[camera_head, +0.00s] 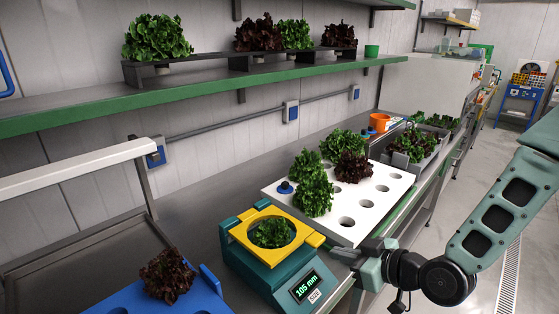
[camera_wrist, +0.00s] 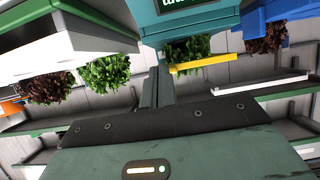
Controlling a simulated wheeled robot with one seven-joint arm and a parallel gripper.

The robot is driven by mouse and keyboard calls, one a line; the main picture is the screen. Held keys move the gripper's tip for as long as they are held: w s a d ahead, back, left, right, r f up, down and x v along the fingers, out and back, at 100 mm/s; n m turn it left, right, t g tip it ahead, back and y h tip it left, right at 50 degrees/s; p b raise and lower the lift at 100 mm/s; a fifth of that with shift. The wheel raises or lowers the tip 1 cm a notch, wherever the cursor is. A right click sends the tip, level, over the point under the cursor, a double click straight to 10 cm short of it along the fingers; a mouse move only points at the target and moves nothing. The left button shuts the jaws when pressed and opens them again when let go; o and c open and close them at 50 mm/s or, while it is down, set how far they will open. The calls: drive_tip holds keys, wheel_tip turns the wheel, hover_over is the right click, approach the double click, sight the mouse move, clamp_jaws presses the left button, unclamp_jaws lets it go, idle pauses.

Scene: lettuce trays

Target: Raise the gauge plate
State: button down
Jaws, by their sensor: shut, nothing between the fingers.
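The yellow gauge plate (camera_head: 242,229) lies level on a teal gauge (camera_head: 262,276), and a green lettuce (camera_head: 272,234) shows in its round hole. The gauge's display reads 105 mm. My gripper (camera_head: 338,252) is shut and empty, just right of the plate's right tab; I cannot tell whether it touches. In the wrist view, which is upside down, the shut fingers (camera_wrist: 157,88) point toward the teal gauge body (camera_wrist: 190,20), with the yellow plate (camera_wrist: 205,65) seen edge-on beside them.
A white tray (camera_head: 376,207) with holes and several lettuces stands behind the gauge. A blue tray (camera_head: 205,292) with a red lettuce is at the front left. A grey crate (camera_head: 415,170) and orange pot (camera_head: 380,122) stand farther back. A shelf (camera_head: 215,93) runs above.

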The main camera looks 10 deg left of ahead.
sight(316, 239)
drive_tip(key=b+x, duration=0.1)
drive_tip(key=x, duration=0.6)
drive_tip(key=shift+w+a+r, duration=0.1)
drive_tip(key=shift+a, duration=0.05)
wheel_tip(316, 239, up, 7)
drive_tip(key=p, duration=0.6)
drive_tip(key=shift+w+a, duration=0.1)
drive_tip(key=shift+a, duration=0.05)
drive_tip(key=w+a+r+p, duration=0.5)
drive_tip(key=w+a+r, duration=0.6)
drive_tip(key=a+r, duration=0.3)
drive_tip(key=shift+r, duration=0.3)
drive_tip(key=shift+a, duration=0.1)
drive_tip(key=s+d+b, duration=0.1)
drive_tip(key=s+d, duration=0.3)
drive_tip(key=d, duration=0.1)
drive_tip(key=shift+f, duration=0.25)
